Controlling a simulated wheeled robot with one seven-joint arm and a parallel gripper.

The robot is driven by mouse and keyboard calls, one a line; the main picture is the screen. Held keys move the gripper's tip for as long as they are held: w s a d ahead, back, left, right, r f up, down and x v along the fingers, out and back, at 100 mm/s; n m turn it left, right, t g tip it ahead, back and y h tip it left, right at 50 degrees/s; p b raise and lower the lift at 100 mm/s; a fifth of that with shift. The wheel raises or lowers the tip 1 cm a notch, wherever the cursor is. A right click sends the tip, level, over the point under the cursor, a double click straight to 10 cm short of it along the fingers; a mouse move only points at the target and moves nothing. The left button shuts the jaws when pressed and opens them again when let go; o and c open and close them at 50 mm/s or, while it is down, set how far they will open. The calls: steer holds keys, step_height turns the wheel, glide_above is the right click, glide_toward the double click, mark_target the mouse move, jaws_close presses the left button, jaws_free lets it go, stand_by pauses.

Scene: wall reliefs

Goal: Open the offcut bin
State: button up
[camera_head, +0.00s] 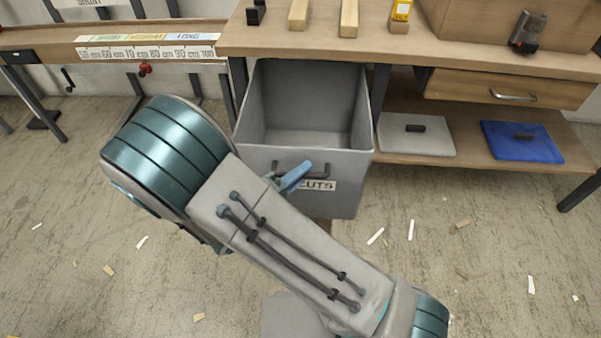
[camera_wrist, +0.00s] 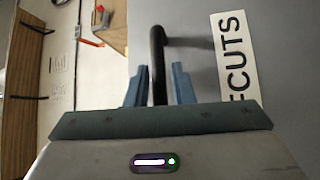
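The offcut bin (camera_head: 348,152) is a deep grey box standing pulled out from under the workbench. Its open top shows an empty-looking inside. Its front carries a dark bar handle (camera_wrist: 158,70) and a white label (camera_wrist: 234,60) of which "CUTS" reads in the head view. My gripper (camera_wrist: 159,85) is at the handle, with one blue finger on each side of the bar. Narrow gaps show between bar and fingers in the wrist view, so it looks open around the handle. In the head view my arm hides part of the bin's front and most of my gripper.
The workbench top (camera_head: 300,42) stands over the bin's back, holding wood blocks and a yellow item. A grey lid (camera_head: 415,140) and a blue lid (camera_head: 522,147) lie on the lower shelf at right. The floor in front has scattered wood scraps but is otherwise clear.

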steer(key=p+v, duration=0.3)
steer(key=v, duration=1)
steer(key=shift+s+a, duration=0.2)
steer(key=shift+a, duration=0.15)
steer(key=shift+f, duration=0.15)
steer(key=d+r+m+g+y+p, duration=0.2)
steer(key=d+r+g+p, duration=0.55)
steer(key=r, duration=0.35)
steer(key=d+r+m+g+y+p, duration=0.2)
steer(key=d+r+g+y+p, duration=0.1)
steer(key=d+r+g+p, duration=0.55)
steer(key=d+r+t+y+p, duration=0.2)
steer(key=r+p, duration=0.3)
steer(key=r, duration=0.4)
steer(key=s+d+r+m+t+y+p, duration=0.1)
steer(key=d+r+t+y+p, duration=0.1)
steer(key=r, duration=0.7)
steer(key=s+d+r+m+t+y+p, duration=0.1)
steer(key=d+r+t+y+p, duration=0.1)
steer(key=d+r+y+p, duration=0.2)
step_height(320, 180, up, 5)
steer(key=y+p, duration=0.2)
steer(key=p, duration=0.2)
steer(key=shift+r+t, duration=0.15)
steer(key=shift+t, duration=0.25)
